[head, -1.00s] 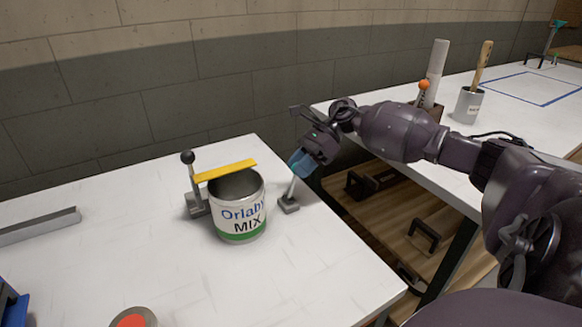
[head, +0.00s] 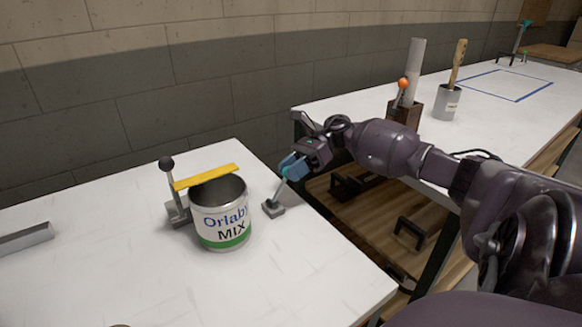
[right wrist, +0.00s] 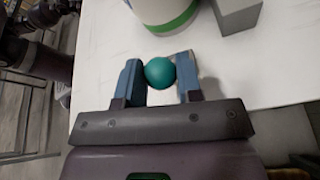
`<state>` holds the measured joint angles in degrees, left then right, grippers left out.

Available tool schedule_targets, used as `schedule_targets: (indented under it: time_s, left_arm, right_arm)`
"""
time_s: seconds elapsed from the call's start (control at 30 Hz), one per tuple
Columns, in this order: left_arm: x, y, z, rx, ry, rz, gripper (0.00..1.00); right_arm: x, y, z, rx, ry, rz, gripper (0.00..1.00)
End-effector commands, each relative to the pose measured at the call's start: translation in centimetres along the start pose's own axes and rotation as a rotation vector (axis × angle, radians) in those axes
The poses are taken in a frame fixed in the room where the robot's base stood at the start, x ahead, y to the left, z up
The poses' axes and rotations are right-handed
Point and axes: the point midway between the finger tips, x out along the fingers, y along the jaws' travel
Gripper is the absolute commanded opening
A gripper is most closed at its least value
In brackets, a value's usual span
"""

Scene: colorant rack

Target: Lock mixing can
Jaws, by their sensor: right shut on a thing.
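The mixing can (head: 222,214) is white with a green band and "Orlaby MIX" lettering; it stands upright on the white table. A yellow bar (head: 206,177) lies over its top from a grey post with a black ball (head: 167,163) at the left. Right of the can, a thin lever rises from a small grey base (head: 273,208). My right gripper (head: 290,168) is at the lever's upper end. In the right wrist view it is shut on the lever's teal ball knob (right wrist: 159,72), between both blue fingers. The can's lower edge (right wrist: 165,12) shows beyond. My left gripper is not in view.
A grey bar (head: 25,239) lies on the table at the left. A second table at the right holds a brown holder (head: 404,113) and a grey cup (head: 446,103).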

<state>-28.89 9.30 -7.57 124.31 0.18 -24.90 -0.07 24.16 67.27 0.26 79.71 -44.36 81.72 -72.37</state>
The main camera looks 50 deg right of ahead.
Motion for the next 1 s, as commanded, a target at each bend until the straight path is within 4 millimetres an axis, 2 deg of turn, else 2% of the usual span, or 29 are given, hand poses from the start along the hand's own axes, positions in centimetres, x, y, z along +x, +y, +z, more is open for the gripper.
schedule_targets:
  time_s: [0.03, 0.07, 0.2, 0.23, 0.5, 0.63, 1.0]
  left_arm:
    - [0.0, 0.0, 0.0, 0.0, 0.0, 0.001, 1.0]
    - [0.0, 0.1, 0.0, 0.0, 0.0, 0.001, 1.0]
    - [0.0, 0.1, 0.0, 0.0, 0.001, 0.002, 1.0]
    - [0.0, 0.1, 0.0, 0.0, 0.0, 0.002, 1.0]
    - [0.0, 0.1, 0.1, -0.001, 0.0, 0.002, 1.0]
    - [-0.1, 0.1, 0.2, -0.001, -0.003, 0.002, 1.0]
    - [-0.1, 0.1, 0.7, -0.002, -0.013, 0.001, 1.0]
  right_arm:
    - [0.0, 0.0, 0.1, 0.0, 0.0, -0.001, 0.0]
    - [0.0, 0.0, 0.1, 0.0, 0.0, -0.001, 0.35]
    - [0.0, 0.0, 0.0, 0.0, 0.001, -0.001, 0.56]
    - [0.0, 0.0, 0.0, 0.0, 0.001, -0.001, 0.58]
    - [-0.1, 0.0, 0.0, 0.0, 0.001, -0.001, 0.58]
    - [-0.9, -0.1, 0.0, 0.001, 0.002, -0.003, 0.58]
    - [-7.2, -0.1, -0.1, 0.003, 0.003, -0.004, 0.58]
